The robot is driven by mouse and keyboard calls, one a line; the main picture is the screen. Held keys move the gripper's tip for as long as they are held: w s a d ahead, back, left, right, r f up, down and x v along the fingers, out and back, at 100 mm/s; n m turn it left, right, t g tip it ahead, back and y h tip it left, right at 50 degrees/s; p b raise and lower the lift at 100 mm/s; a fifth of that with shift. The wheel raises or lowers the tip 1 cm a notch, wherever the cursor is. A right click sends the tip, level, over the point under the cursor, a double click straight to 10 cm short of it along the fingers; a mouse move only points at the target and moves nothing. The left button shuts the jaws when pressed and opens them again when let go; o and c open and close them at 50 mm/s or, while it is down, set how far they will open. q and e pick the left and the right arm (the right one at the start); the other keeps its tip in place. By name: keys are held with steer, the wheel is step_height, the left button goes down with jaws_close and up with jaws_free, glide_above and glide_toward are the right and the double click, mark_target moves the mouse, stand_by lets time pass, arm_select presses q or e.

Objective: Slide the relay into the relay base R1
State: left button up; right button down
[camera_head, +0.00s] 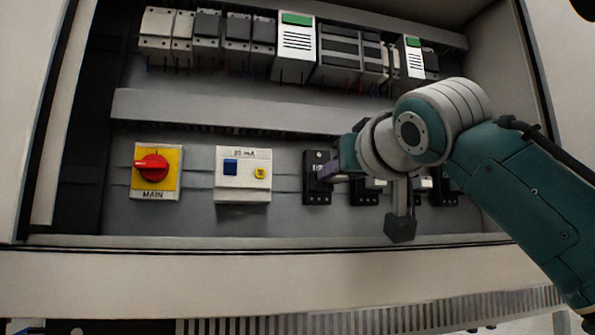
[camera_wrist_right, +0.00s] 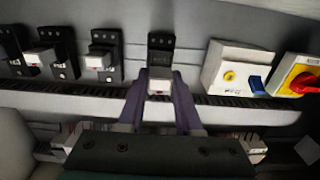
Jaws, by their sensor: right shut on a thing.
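The relay (camera_wrist_right: 159,86), a small pale block with a reddish mark, is between the two purple fingers of my right gripper (camera_wrist_right: 161,103) in the wrist view. The gripper is shut on it. A black relay base (camera_wrist_right: 161,48), the one closest to the white 30 mA unit, stands right beyond the relay; I take it for R1. In the head view this base (camera_head: 316,190) is partly covered by my right gripper (camera_head: 328,171), which reaches it from the right. The relay is hidden there. Whether relay and base touch, I cannot tell. My left gripper is not in view.
More black bases (camera_head: 364,196) stand to the right, partly behind my arm, with pale relays (camera_wrist_right: 98,61) in them. Left are the 30 mA unit (camera_head: 243,175) and the red main switch (camera_head: 153,169). A grey duct (camera_head: 200,108) and a device row run above.

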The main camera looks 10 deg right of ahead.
steer(key=shift+w+a, duration=0.1)
steer(key=shift+w, duration=1.15)
steer(key=shift+p, duration=0.35)
stand_by(0.6)
steer(key=shift+w+p, duration=0.5)
steer(key=shift+w, duration=0.6)
steer(key=c, duration=0.5)
jaws_free()
steer(key=shift+a, duration=0.1)
steer(key=shift+a, duration=0.1)
